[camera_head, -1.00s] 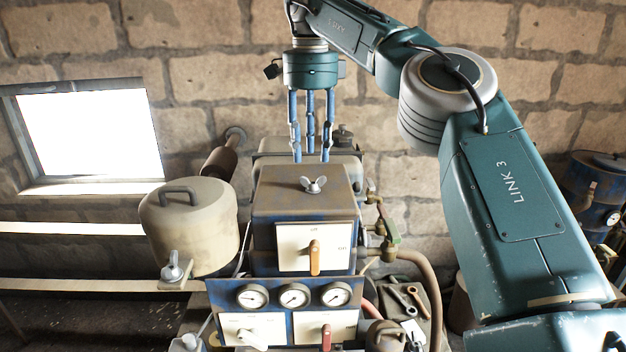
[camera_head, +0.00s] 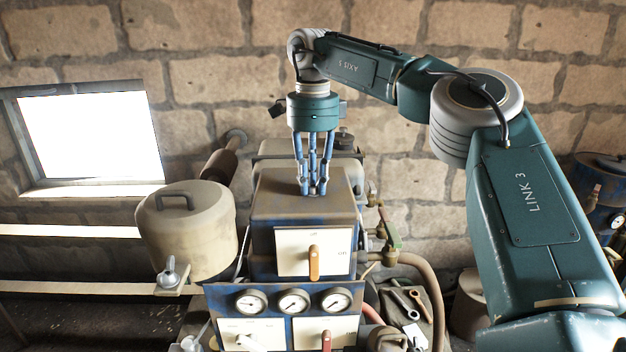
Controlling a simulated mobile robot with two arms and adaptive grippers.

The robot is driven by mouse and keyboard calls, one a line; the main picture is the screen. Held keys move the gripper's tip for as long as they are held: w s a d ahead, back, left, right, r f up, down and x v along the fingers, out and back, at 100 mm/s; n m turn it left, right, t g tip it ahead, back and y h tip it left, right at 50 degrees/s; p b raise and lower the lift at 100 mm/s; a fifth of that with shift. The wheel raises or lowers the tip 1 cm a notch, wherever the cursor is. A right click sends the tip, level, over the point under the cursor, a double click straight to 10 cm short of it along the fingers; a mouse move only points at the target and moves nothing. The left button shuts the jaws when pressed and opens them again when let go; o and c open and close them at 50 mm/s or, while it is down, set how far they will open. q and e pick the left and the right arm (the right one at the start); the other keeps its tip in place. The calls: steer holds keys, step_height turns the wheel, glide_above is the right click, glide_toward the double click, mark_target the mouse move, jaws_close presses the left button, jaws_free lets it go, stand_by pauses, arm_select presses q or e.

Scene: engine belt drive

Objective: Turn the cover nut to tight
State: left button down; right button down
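The cover nut, a grey wing nut, sits on top of the brown and blue box (camera_head: 275,210) in the middle of the view. It is now almost wholly hidden behind the blue fingers of my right gripper (camera_head: 313,189). The gripper comes straight down from above, with its fingertips at the box top and drawn close together around the nut. It looks shut on the nut. My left gripper is not in view.
A beige lidded tank (camera_head: 188,230) stands left of the box, with another wing nut (camera_head: 170,272) on a bracket before it. Gauges (camera_head: 294,301) and a panel with an orange lever (camera_head: 314,262) face front. Pipes and a valve (camera_head: 388,235) stand close on the right.

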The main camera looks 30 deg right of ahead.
steer(key=shift+r+m, duration=0.1)
steer(key=shift+m, duration=0.2)
steer(key=m, duration=0.3)
steer(key=shift+w+m+p, duration=0.1)
steer(key=shift+m+p, duration=0.2)
steer(key=m, duration=0.4)
steer(key=shift+m, duration=0.3)
steer(key=m, duration=0.4)
steer(key=shift+m, duration=2.5)
steer(key=c, duration=1.6)
jaws_free()
steer(key=shift+d, duration=0.1)
